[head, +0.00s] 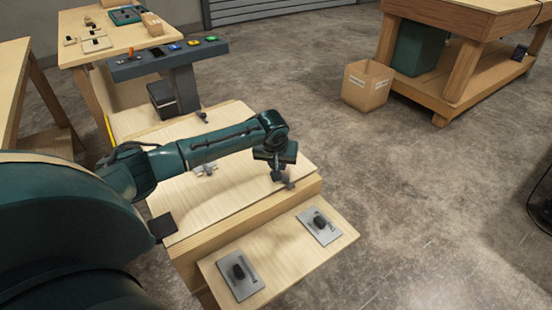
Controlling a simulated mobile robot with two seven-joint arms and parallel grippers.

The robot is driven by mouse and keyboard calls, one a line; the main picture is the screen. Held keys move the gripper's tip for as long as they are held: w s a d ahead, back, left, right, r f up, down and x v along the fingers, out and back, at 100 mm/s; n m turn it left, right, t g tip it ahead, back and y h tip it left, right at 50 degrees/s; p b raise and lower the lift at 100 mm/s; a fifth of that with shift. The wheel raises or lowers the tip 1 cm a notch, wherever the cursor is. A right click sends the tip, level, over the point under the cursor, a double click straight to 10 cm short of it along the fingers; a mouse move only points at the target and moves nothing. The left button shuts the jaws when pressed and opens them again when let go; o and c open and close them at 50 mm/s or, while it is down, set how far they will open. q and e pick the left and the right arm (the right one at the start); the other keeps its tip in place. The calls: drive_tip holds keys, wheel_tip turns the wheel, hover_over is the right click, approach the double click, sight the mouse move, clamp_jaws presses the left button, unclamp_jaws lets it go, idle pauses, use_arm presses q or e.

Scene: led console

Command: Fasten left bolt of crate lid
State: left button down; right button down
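The crate lid (235,198) is a pale wooden board lying on a wooden crate. A small grey metal fitting, perhaps a bolt (204,169), is on the lid left of my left gripper (276,172). Another small grey fitting (289,184) is at the lid's right side, directly under and beside my gripper. My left arm reaches across the lid from the left, and its gripper points down there. Its fingers are too small and covered to tell whether they are open or touching the fitting. My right gripper is not in view.
A front wooden shelf (285,260) carries two grey plates with dark knobs (239,271) (319,222). Behind the crate stands a dark console (168,60) with coloured buttons. An open cardboard box (366,88) is on the floor near a workbench (460,75).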

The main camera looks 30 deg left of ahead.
use_arm(q)
drive_tip(key=shift+s+d+r+p, duration=0.25)
drive_tip(key=shift+d+r+p, duration=0.05)
drive_tip(key=shift+d+p, duration=0.25)
drive_tip(key=shift+s+d+p, duration=0.1)
drive_tip(key=shift+d+p, duration=0.15)
drive_tip(key=shift+p, duration=0.1)
drive_tip(key=shift+d+f, duration=0.25)
drive_tip(key=shift+f, duration=0.1)
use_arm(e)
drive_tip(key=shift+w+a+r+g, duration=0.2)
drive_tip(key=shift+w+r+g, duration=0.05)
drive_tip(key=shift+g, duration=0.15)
use_arm(q)
drive_tip(key=c, duration=1.6)
unclamp_jaws()
drive_tip(key=shift+r, duration=0.1)
drive_tip(key=shift+o, duration=0.6)
drive_tip(key=shift+s, duration=0.1)
drive_tip(key=shift+o, duration=1)
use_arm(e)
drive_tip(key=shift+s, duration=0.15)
